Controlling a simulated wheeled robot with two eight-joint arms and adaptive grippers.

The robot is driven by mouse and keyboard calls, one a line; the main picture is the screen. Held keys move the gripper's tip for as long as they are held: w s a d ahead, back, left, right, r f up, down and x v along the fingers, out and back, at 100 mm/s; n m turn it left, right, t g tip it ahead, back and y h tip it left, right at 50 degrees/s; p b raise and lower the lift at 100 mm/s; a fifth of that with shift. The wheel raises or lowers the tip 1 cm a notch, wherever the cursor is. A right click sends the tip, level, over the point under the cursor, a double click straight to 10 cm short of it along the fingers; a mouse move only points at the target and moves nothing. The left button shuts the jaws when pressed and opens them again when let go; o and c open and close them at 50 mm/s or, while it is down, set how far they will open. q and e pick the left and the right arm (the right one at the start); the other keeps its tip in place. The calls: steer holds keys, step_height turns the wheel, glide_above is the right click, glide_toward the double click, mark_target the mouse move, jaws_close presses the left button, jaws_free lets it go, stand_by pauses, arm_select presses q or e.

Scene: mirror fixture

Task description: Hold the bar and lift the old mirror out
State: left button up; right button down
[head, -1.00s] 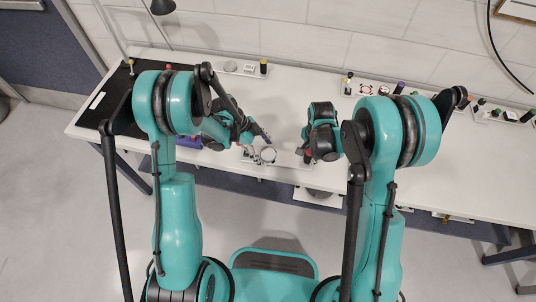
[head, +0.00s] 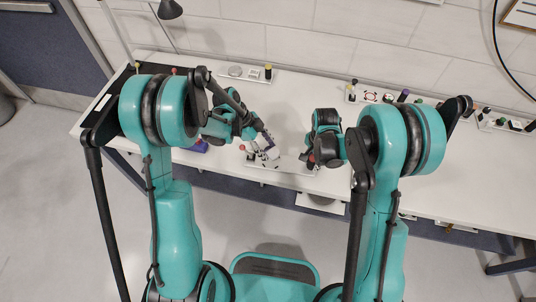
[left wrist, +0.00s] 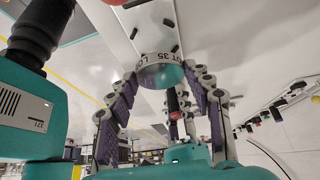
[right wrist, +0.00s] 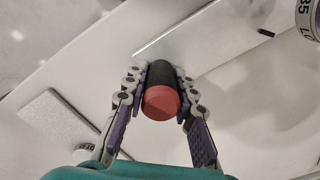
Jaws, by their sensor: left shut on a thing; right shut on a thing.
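The old mirror (left wrist: 160,72), a round piece with a lettered pale rim, is between the fingertips of my left gripper (head: 268,146), which is shut on it. It looks tilted, over the pale fixture plate (head: 292,168). Its lettered rim also shows at the top right of the right wrist view (right wrist: 308,20). My right gripper (head: 308,160) is shut on the bar (right wrist: 162,98), a black cylinder with a red end, at the plate's right. In the head view the gripper mostly hides the bar. I cannot tell exactly how far the mirror is from the plate.
The white table (head: 330,98) carries a tray of small parts (head: 375,95) at the back right and another small tray (head: 245,73) at the back left. A dark mat (head: 125,88) lies at the left end. The table between the back trays is clear.

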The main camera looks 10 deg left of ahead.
mark_target(268, 151)
arm_select(q)
step_height(268, 151, up, 10)
stand_by(0.6)
arm_select(e)
steer(key=c, duration=1.2)
jaws_free()
steer(key=shift+o, duration=0.2)
